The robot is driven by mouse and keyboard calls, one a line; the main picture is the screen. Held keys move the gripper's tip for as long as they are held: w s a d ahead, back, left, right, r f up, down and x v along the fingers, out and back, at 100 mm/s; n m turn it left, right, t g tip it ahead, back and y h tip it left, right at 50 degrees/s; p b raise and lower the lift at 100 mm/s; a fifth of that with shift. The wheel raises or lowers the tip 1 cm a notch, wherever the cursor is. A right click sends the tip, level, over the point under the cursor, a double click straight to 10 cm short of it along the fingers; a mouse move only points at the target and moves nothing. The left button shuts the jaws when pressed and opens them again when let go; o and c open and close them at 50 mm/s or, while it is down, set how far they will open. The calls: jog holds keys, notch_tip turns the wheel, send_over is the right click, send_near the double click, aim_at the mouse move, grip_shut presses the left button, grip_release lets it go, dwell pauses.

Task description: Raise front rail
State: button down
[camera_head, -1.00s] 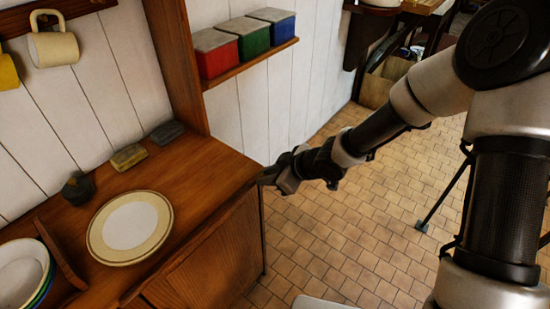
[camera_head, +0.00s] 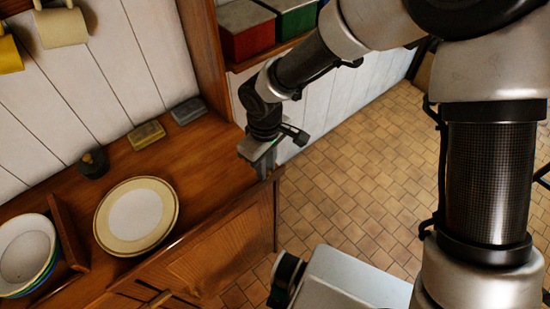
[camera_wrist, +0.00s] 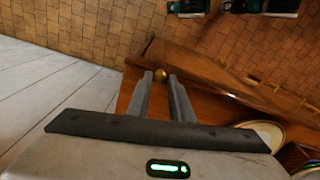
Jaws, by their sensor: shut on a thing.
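The front rail (camera_head: 226,208) is a wooden strip along the counter's front edge, lying low against it. It also shows in the wrist view as a long brown strip (camera_wrist: 222,80). My gripper (camera_head: 264,172) points down at the counter's front right corner, at the rail's right end. In the wrist view, a small brass knob (camera_wrist: 160,75) shows between the tips of my two fingers (camera_wrist: 162,84), and my gripper is shut on it. The exact contact is hidden in the head view.
On the counter (camera_head: 195,165) stand a cream plate (camera_head: 135,216), stacked bowls (camera_head: 25,250) behind a wooden divider (camera_head: 68,232), a dark pot (camera_head: 93,163) and two small blocks (camera_head: 146,135). A shelf with tins (camera_head: 246,30) is close behind my arm.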

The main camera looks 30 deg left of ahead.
jog(key=shift+w+a+h, duration=0.1)
jog(key=shift+a+h, duration=0.05)
jog(key=shift+h, duration=0.15)
jog(key=c, duration=1.6)
grip_release()
jog(key=shift+f, duration=0.1)
jog(key=shift+o, duration=0.2)
notch_tip(320, 180, up, 18)
jog(key=shift+a+f, duration=0.15)
jog(key=shift+f, duration=0.1)
